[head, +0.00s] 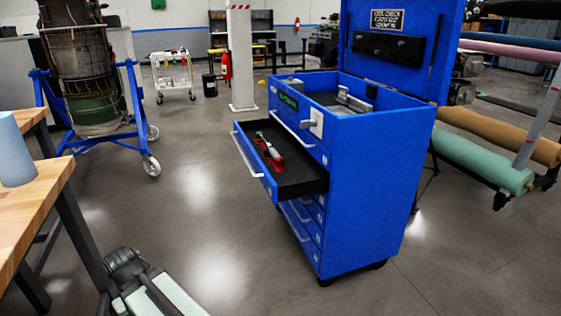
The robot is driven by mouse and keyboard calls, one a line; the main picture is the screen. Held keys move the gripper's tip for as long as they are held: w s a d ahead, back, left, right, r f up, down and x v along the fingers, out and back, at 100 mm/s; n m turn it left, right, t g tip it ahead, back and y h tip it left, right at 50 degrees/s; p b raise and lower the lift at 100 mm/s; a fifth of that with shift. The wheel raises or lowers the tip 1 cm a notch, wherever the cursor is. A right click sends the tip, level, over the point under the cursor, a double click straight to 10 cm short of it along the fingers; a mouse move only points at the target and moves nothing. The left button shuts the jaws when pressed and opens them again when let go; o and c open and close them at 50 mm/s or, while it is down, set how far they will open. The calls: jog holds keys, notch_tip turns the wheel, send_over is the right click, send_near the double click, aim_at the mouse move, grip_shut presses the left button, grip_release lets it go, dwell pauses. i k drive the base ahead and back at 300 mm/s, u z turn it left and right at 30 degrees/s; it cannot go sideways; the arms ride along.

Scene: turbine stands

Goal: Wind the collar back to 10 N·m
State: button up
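A tool with a grey shaft and red parts (269,148) lies in the open upper drawer (300,182) of the blue tool cabinet (362,200). It may be a torque wrench, but it is too small here to be sure. I cannot make out a collar or any scale reading on it. The drawer is pulled out to the left and has a dark lining. My gripper is not in view; pale green and grey parts of my own body show at the bottom left, well apart from the drawer.
A wooden workbench (40,196) with a light blue roll (14,150) stands at the left. A turbine on a blue wheeled stand (142,112) is behind it. The cabinet lid (398,80) is raised. Fabric rolls (480,160) are at the right. Grey floor before the drawer is clear.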

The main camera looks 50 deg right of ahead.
aim_at(279, 161)
jog(key=i, duration=0.85)
